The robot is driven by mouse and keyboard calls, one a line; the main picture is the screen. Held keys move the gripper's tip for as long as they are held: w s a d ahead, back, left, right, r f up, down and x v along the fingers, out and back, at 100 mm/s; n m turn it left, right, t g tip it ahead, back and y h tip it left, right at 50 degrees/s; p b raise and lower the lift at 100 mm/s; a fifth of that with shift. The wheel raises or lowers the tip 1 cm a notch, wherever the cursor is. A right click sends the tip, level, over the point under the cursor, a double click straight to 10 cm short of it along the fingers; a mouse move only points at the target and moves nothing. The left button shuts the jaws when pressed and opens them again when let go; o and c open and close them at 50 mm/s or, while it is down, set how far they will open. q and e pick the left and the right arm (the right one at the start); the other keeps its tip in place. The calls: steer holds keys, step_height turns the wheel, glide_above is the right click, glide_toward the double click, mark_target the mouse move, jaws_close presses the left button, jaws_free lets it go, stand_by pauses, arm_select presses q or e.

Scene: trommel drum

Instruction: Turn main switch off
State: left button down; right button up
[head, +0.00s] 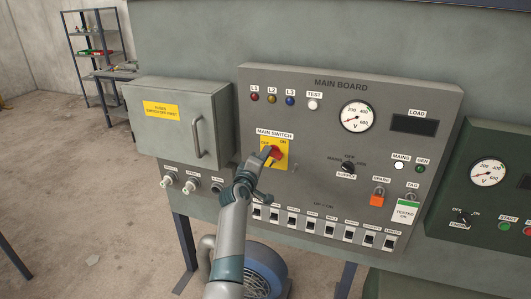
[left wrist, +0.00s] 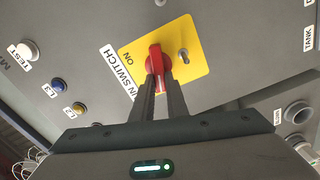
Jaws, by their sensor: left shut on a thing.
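The main switch is a red rotary handle (head: 277,152) on a yellow plate (head: 281,163), under the label MAIN SWITCH, with OFF at left and ON at right. In the left wrist view the red handle (left wrist: 154,55) stands between my fingertips, and the yellow plate (left wrist: 187,60) shows behind it. My left gripper (head: 264,157) is shut on this handle, with the arm reaching up from below. The gripper partly covers the handle and plate in the head view. Which mark the handle points to I cannot tell clearly. My right gripper is not in view.
The grey main board (head: 330,90) carries lamps, a voltmeter (head: 356,116), a selector knob (head: 348,168) and a row of breakers (head: 310,223). A fuse box (head: 180,120) with a handle juts out at left. An orange padlock (head: 377,200) hangs at right.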

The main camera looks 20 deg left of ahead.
arm_select(q)
steer(key=shift+f+n+p, duration=0.2)
steer(key=shift+n+p, duration=0.2)
steer(key=shift+n, duration=1.3)
steer(key=c, duration=1.7)
jaws_free()
steer(key=shift+a+f, duration=0.1)
steer(key=shift+c, duration=0.2)
steer(key=shift+s, duration=0.15)
steer(key=s+p, duration=0.6)
steer(key=s, duration=1.1)
steer(key=shift+a+p, duration=0.25)
steer(key=shift+p, duration=0.05)
